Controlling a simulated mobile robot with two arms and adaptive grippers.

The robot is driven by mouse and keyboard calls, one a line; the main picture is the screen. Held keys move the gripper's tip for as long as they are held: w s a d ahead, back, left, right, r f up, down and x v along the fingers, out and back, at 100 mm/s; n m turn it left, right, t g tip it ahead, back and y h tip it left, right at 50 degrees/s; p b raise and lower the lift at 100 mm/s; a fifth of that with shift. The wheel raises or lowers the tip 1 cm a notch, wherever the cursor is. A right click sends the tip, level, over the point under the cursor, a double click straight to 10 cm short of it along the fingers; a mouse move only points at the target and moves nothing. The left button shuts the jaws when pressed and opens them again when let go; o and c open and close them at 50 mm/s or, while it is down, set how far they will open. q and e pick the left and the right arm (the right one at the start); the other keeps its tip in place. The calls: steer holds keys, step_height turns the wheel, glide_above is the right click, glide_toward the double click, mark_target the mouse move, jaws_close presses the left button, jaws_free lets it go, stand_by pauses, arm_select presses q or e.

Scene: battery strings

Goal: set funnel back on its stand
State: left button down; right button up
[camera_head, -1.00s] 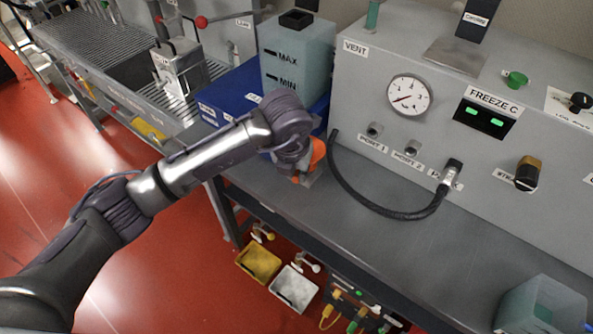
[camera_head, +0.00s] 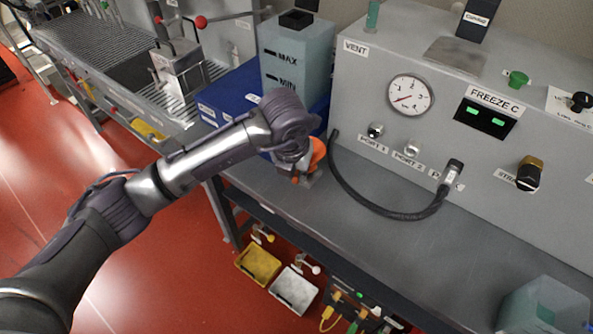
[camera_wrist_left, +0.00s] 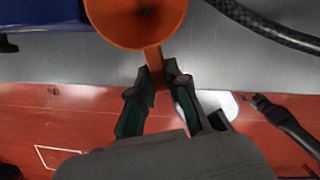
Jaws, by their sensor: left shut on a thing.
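The orange funnel (camera_wrist_left: 138,18) shows in the left wrist view at the top, with its wide mouth facing the camera. My left gripper (camera_wrist_left: 160,75) is shut on the funnel's narrow orange part below the mouth. In the head view the funnel (camera_head: 317,153) shows partly behind my left wrist, low over the bench near the blue tray. A small grey piece shows just below my gripper (camera_head: 292,176) there; I cannot tell if it is the stand or a finger. The stand is not clearly seen. My right gripper is not in view.
A blue tray (camera_head: 228,100) with a translucent tank (camera_head: 297,62) stands behind my left wrist. A black hose (camera_head: 375,208) curves over the bench to the grey panel (camera_head: 400,50). The bench (camera_head: 450,250) is clear to the right, up to a translucent box (camera_head: 545,305).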

arm_select(q)
steer(key=shift+f+b, duration=0.95)
steer(key=shift+f, duration=0.15)
steer(key=c, duration=1.1)
jaws_free()
steer(key=shift+o, duration=0.2)
